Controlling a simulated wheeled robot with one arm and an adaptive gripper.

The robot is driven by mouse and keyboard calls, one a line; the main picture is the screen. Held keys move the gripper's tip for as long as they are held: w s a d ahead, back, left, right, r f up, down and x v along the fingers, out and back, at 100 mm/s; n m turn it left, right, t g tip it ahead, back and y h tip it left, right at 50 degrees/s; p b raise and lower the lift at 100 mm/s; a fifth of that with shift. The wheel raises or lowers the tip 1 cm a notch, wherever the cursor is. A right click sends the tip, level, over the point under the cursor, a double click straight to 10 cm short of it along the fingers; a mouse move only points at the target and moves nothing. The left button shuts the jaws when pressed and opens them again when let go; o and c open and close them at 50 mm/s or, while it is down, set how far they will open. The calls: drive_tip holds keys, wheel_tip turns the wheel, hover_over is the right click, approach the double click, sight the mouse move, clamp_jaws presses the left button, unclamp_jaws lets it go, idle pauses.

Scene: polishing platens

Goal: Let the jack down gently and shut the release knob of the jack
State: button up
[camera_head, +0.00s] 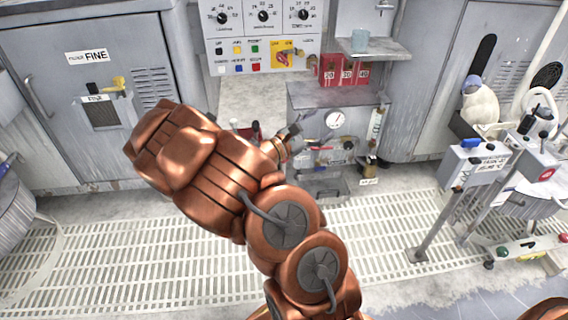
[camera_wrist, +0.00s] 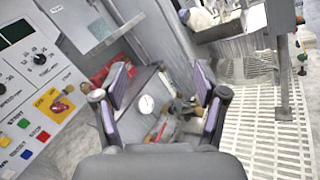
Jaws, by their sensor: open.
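My gripper (camera_head: 303,127) is in front of the grey unit with the round gauge (camera_head: 334,120), at the middle back of the head view. In the wrist view my gripper (camera_wrist: 160,78) is open, with nothing between its fingers. The gauge (camera_wrist: 146,104) shows beyond and between the fingers. Below the gauge are small metal parts with red and yellow pieces (camera_head: 325,155), likely the jack, partly hidden by my wrist. They also show near the right finger in the wrist view (camera_wrist: 160,128). I cannot make out the release knob or how high the jack stands.
A control panel (camera_head: 263,50) with dials and coloured buttons stands behind. A padlock (camera_head: 370,168) hangs at right.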

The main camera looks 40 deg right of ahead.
drive_tip(key=w+f+n+t+y+b, duration=0.15)
drive_tip(key=w+f+n+t, duration=0.3)
drive_tip(key=f, duration=0.45)
drive_tip(key=w+f+n+t+y+b, duration=0.1)
drive_tip(key=w+f+n+t+b, duration=0.25)
drive_tip(key=w+f, duration=0.4)
drive_tip(key=w+f+n+t+y+b, duration=0.1)
drive_tip(key=w+f+n+t+b, duration=0.25)
drive_tip(key=f, duration=0.65)
drive_tip(key=shift+n, duration=0.75)
drive_tip(key=shift+w+b+x, duration=0.2)
drive_tip(key=shift+b+x, duration=0.2)
drive_tip(key=shift+x, duration=2.85)
drive_tip(key=shift+a+r, duration=0.1)
drive_tip(key=shift+r, duration=0.05)
drive_tip(key=c, duration=1.2)
